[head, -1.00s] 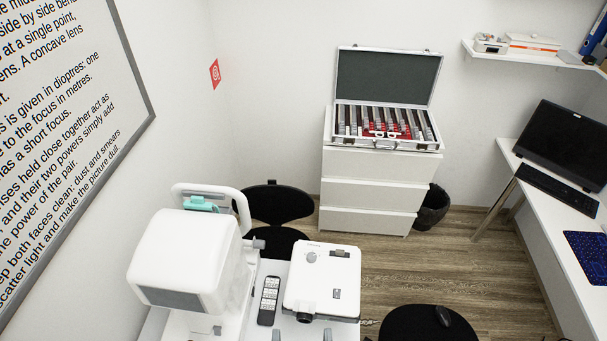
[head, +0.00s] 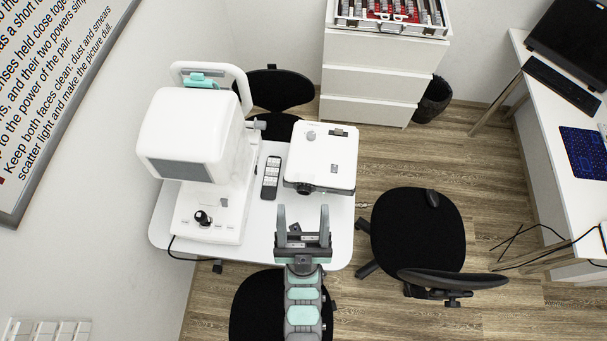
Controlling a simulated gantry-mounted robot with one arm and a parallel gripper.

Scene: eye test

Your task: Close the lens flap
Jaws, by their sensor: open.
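A white projector (head: 325,150) sits on the small white table, with its dark round lens (head: 305,188) at the front edge facing my gripper. I cannot make out a separate flap at the lens or its position. My gripper (head: 303,212) is open and empty, its two fingers apart and pointing at the projector's front, just short of it in the picture. A case of lenses (head: 390,27) stands on the white drawers; its lid is outside the current view.
A white eye-testing machine (head: 190,140) and a remote control (head: 271,178) stand left of the projector on the white table (head: 262,240). A black chair (head: 415,230) is to the right, another (head: 275,90) behind.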

